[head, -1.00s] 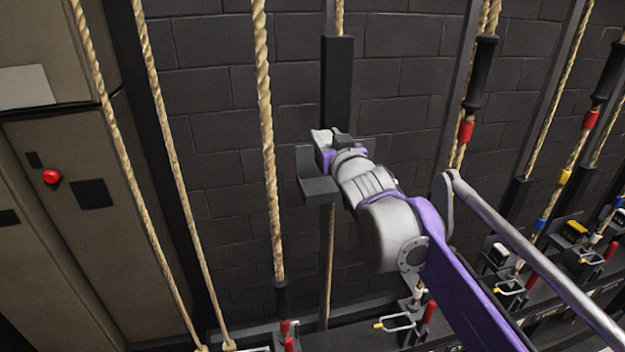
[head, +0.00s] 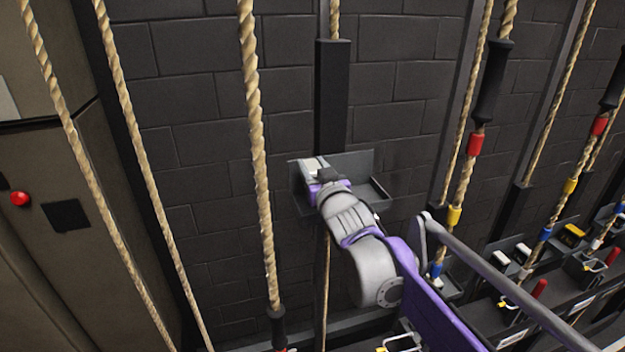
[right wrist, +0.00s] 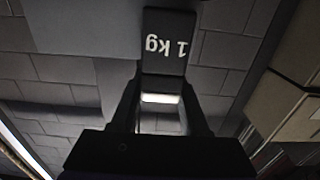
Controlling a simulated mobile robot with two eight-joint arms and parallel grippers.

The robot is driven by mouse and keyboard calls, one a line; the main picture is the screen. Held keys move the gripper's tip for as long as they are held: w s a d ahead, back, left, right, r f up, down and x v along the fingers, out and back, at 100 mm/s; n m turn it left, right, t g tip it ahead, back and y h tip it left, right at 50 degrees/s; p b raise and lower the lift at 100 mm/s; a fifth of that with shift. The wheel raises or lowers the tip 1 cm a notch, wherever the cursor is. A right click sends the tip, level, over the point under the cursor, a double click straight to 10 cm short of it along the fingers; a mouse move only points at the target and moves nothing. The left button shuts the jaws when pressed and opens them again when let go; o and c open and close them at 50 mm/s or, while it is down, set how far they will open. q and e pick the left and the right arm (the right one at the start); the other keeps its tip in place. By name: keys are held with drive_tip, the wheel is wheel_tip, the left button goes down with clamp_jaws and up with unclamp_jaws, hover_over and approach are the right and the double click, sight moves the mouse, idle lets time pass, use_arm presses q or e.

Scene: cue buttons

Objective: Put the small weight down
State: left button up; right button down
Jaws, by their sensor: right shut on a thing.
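A dark weight marked "1 kg" (right wrist: 166,42) shows in the right wrist view, between the fingers of my right gripper (right wrist: 163,78). The gripper is shut on it. In the head view my right gripper (head: 312,178) is at the left part of a small grey open tray (head: 378,192) fixed at the wall. The arm covers much of the tray, and the weight cannot be made out there. I cannot tell whether the weight touches the tray. My left gripper is not in view.
A thick rope (head: 257,150) hangs just left of the tray, and a dark vertical post (head: 332,95) stands above it. More ropes with coloured bands and a rail with levers (head: 540,290) are at the right. A tan cabinet (head: 50,240) stands at the left.

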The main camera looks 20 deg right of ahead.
drive_tip(key=shift+f, duration=1.5)
drive_tip(key=shift+f, duration=0.15)
drive_tip(key=shift+c, duration=2)
unclamp_jaws()
drive_tip(key=shift+s, duration=0.1)
